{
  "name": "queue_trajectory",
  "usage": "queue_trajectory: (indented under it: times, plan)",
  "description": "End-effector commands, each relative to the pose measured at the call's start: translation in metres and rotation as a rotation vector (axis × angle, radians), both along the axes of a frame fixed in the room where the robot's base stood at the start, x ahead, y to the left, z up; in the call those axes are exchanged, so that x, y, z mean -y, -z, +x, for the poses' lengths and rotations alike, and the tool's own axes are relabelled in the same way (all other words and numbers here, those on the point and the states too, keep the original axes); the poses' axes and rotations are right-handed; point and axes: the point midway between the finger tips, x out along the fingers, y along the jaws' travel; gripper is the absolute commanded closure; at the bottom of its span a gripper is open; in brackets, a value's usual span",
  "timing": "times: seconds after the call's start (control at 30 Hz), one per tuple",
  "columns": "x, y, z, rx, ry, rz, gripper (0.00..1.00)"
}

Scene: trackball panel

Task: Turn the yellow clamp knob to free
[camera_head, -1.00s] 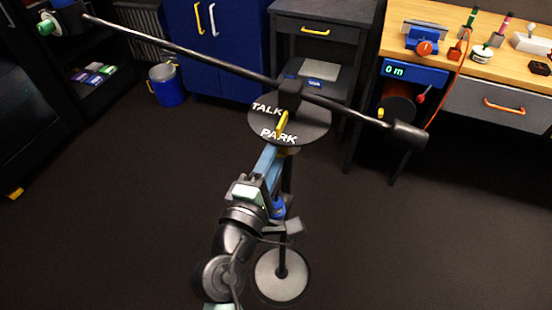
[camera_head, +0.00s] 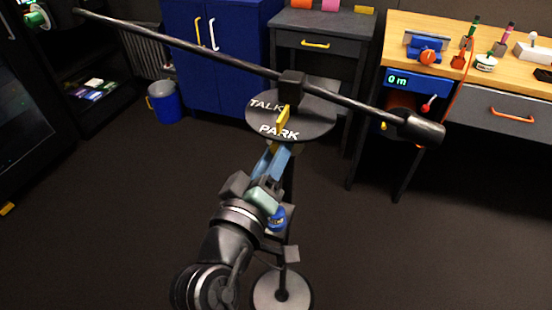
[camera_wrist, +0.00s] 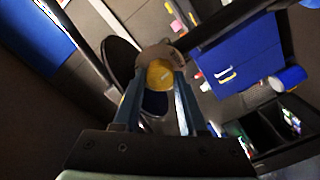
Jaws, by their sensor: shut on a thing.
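The yellow clamp knob (camera_wrist: 159,74) shows between my fingertips in the wrist view, in front of a grey-brown round collar (camera_wrist: 176,57). In the head view only a bit of yellow (camera_head: 273,147) shows under the disc, mostly hidden by my gripper. My gripper (camera_head: 280,152) reaches up to the stand's head from below, and its blue fingers (camera_wrist: 156,88) are shut on the knob, one on each side. Marks on the collar are too small to read.
A black disc (camera_head: 318,125) marked TALK and PARK tops the stand, with a yellow pointer (camera_head: 283,118). A long dark boom (camera_head: 215,56) crosses above it. A blue knob (camera_head: 277,218) sits lower on the stand. A workbench (camera_head: 450,50) stands at right; open floor lies around.

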Motion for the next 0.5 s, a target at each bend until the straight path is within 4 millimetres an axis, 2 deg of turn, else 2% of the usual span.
queue_trajectory:
  times: [0.2,0.5]
  plan:
    - [0.0002,0.0024,-0.0002,0.033,0.001,0.108,1.00]
    - [0.0004,0.0012,-0.0002,0.052,0.001,0.172,1.00]
